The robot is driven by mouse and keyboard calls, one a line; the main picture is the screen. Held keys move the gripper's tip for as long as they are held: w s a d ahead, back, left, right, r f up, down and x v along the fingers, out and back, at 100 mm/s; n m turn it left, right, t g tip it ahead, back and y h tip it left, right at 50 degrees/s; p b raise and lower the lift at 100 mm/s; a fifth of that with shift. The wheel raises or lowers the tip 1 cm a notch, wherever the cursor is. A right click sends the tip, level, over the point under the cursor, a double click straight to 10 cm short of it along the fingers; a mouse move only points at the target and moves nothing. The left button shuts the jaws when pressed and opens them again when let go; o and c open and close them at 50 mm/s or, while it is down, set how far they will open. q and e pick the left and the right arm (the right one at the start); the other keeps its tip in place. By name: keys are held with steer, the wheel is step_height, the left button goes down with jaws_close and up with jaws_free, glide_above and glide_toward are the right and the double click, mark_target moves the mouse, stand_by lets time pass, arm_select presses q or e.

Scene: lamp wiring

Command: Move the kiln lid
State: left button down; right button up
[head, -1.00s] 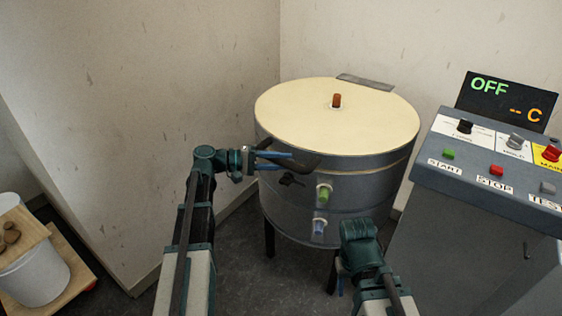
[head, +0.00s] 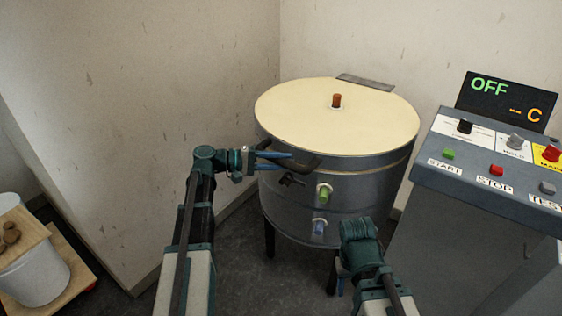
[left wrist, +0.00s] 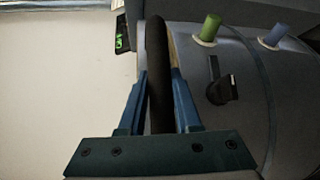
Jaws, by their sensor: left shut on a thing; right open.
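The kiln lid (head: 300,115) is a round cream disc with an orange-brown knob (head: 337,100) on top. It lies flat on the grey round kiln (head: 350,193). A dark handle (head: 306,162) sticks out at the lid's front left edge. My left gripper (head: 290,161) is shut on this handle. In the left wrist view the dark handle (left wrist: 157,60) runs between the blue fingers (left wrist: 157,85). My right gripper (head: 345,285) is low in front of the kiln, mostly hidden behind its own wrist; it is open and holds nothing visible.
A dark latch (head: 291,180), a green plug (head: 324,193) and a blue plug (head: 319,227) are on the kiln's front. The control panel (head: 470,190) stands close on the right, its display reading OFF. Walls are close behind and left. A white bucket (head: 40,270) stands lower left.

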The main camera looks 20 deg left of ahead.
stand_by(0.4)
arm_select(q)
steer(key=w+d+r+n+y+p, duration=0.1)
steer(key=w+r+p, duration=0.2)
steer(key=r+p, duration=1.1)
steer(key=w+d+r+g+p, duration=0.1)
steer(key=w+r+p, duration=0.2)
steer(key=r+p, duration=1.1)
steer(key=p, duration=0.4)
steer(key=shift+n+y, duration=0.4)
steer(key=shift+s, duration=0.1)
steer(key=c, duration=0.6)
jaws_free()
steer(key=p+v, duration=0.4)
steer(key=v, duration=0.9)
steer(key=shift+a+r, duration=0.15)
steer(key=shift+a, duration=0.2)
